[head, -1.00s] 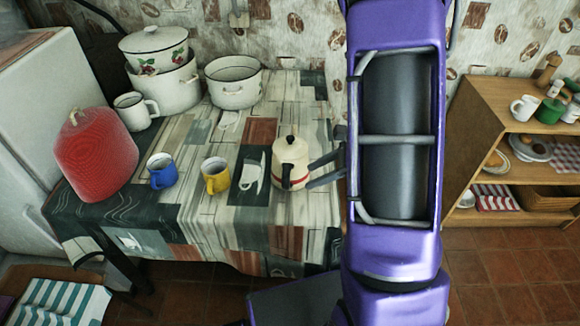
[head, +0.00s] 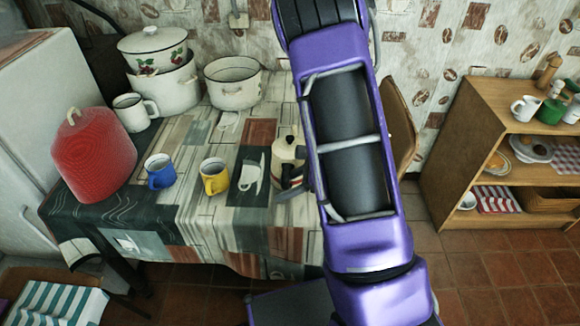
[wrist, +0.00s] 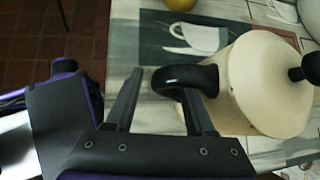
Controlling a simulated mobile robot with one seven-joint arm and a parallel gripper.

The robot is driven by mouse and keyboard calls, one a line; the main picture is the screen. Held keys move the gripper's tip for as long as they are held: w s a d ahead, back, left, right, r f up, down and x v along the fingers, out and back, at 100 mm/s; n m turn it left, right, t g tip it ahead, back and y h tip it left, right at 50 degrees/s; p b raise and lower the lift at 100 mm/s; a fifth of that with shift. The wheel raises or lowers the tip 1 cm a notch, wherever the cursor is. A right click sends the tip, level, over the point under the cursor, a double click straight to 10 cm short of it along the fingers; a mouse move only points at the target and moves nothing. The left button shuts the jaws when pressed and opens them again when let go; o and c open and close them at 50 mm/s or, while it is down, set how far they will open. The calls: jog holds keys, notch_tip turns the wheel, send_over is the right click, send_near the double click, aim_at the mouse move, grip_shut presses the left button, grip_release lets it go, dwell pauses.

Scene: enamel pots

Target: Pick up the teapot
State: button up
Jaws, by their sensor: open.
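The teapot, a cream pot with a black handle and a black lid knob, stands on the cloth-covered table (head: 225,235) in the head view (head: 285,149), partly hidden by my arm. In the wrist view its round cream lid (wrist: 268,82) fills the right side, and its black handle (wrist: 195,76) curves out to the left. My gripper (wrist: 160,82) is open at the handle. The handle's bent end shows between the two fingers and overlaps the right fingertip. I cannot tell if a finger touches it. In the head view a fingertip (head: 284,194) shows beside the pot.
A yellow mug (head: 214,176) and a blue mug (head: 160,171) stand left of the teapot. A red knitted cover (head: 94,158), a white mug (head: 134,112) and enamel pots (head: 232,84) stand further left and back. A wooden shelf (head: 440,150) is at the right.

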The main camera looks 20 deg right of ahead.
jog(key=shift+c, duration=0.2)
grip_shut()
jog(key=shift+s+d+f, duration=0.1)
jog(key=shift+s+f, duration=0.05)
jog(key=shift+f, duration=0.05)
dwell(0.9)
jog(key=shift+r, duration=0.1)
